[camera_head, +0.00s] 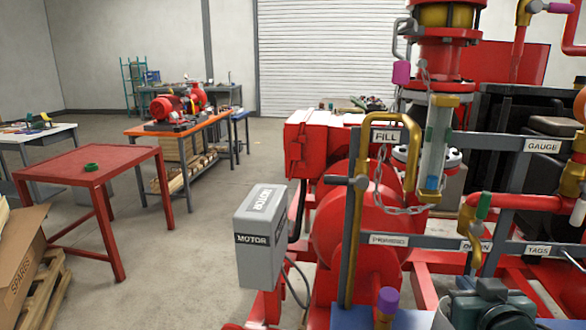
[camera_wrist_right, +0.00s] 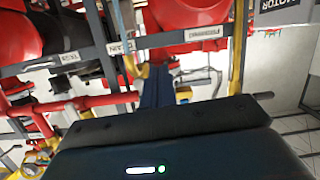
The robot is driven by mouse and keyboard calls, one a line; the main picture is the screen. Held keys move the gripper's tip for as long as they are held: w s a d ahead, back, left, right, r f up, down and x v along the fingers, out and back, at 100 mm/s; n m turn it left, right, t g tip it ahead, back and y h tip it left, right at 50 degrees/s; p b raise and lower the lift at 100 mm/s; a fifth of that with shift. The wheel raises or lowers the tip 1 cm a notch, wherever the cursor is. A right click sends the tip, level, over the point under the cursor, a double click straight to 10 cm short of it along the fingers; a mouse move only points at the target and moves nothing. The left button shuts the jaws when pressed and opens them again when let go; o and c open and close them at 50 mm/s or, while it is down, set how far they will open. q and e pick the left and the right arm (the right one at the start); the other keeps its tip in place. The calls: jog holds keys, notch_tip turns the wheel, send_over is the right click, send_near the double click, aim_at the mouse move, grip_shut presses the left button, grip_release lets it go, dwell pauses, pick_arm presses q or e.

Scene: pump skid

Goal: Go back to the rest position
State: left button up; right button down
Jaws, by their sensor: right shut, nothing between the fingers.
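My right gripper (camera_wrist_right: 165,118) shows as a dark shape across the lower part of the right wrist view, with a small lit strip and a green light below it. It is shut with nothing in it. In the head view I cannot make it out clearly among the parts of the skid. My left gripper is in neither view. The red pump skid (camera_head: 335,225) fills the right of the head view, with the grey MOTOR box (camera_head: 262,240) on its near left side. The MOTOR label (camera_wrist_right: 280,5) appears upside down in the wrist view.
The yellow bent pipe (camera_head: 410,150), hanging chain (camera_head: 395,207) and grey label rails (camera_head: 480,145) crowd the right side. A red table (camera_head: 120,160) with a green ring (camera_head: 91,167) stands left. A cardboard box (camera_head: 20,255) sits at far left. Floor (camera_head: 190,270) between is clear.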

jog(key=s+a+f+n+g+y, duration=0.2)
jog(key=s+a+f+g, duration=0.4)
jog(key=s+f, duration=0.5)
jog(key=s+a+f+n+g+y, duration=0.2)
jog(key=s+a+f+g, duration=0.35)
jog(key=s+f, duration=0.55)
jog(key=w+a+f+t+y, duration=0.2)
jog(key=w+a+f+t, duration=0.2)
jog(key=f, duration=0.5)
jog(key=a+t, duration=0.2)
jog(key=t, duration=0.1)
jog(key=shift+w+n, duration=0.3)
jog(key=shift+w, duration=0.05)
jog(key=shift+d, duration=0.1)
